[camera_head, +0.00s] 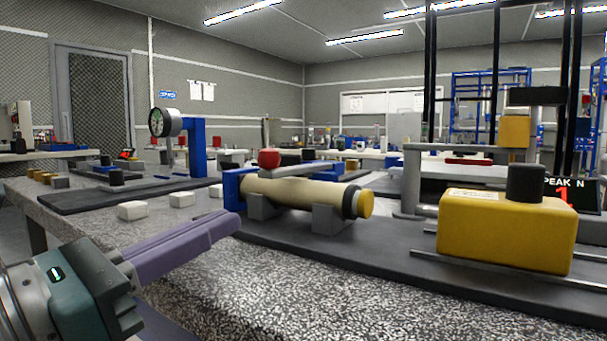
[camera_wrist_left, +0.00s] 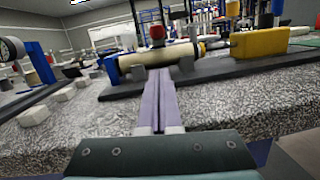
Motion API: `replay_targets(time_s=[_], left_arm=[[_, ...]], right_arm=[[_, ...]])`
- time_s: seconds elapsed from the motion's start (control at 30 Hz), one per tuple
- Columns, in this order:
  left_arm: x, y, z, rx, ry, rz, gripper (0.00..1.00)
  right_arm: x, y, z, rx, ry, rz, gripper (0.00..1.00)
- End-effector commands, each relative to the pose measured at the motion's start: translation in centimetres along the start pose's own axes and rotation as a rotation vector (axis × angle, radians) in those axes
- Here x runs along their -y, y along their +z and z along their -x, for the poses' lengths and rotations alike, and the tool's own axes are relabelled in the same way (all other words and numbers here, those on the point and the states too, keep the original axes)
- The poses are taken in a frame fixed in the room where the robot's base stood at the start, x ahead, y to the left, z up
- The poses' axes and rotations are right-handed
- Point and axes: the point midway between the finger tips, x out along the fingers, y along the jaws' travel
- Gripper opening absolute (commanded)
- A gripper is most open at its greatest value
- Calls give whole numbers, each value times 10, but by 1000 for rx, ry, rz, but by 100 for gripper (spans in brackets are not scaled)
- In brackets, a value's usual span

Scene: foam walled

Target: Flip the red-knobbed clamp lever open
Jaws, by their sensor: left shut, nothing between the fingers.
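The clamp lever's red knob (camera_head: 268,158) stands above a tan cylinder (camera_head: 295,194) held in grey cradles on a dark base plate. A grey lever arm (camera_head: 308,169) appears to lie nearly flat along the cylinder's top. The red knob also shows in the left wrist view (camera_wrist_left: 157,32), above the tan cylinder (camera_wrist_left: 162,55). My left gripper (camera_head: 234,222) has its long purple fingers shut and empty. Its tips are in front of and below the knob, near the front of the clamp fixture; I cannot tell whether they touch it. My right gripper is in neither view.
A blue bracket (camera_head: 231,188) stands at the cylinder's left end. A yellow block (camera_head: 505,232) with a black knob sits to the right on rails. White blocks (camera_head: 132,210) and a dial gauge on a blue stand (camera_head: 195,148) are left. The speckled tabletop in front is clear.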

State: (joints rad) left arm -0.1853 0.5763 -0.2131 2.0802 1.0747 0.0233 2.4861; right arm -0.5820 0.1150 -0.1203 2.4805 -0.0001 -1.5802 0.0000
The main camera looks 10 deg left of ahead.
Motion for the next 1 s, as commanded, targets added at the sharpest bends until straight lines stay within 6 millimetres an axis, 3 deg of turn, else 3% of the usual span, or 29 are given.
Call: replay_targets(time_s=[0.1, 0.3, 0.8, 1.0], left_arm=[[0, 13, -20, 6, 1, 2, 0], [0, 26, -35, 2, -1, 1, 0], [0, 29, -39, -2, -1, 0, 0], [0, 37, -40, -24, -2, 1, 0]], right_arm=[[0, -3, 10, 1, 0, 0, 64], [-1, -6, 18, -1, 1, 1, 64], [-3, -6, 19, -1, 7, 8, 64], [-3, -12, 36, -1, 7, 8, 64]])
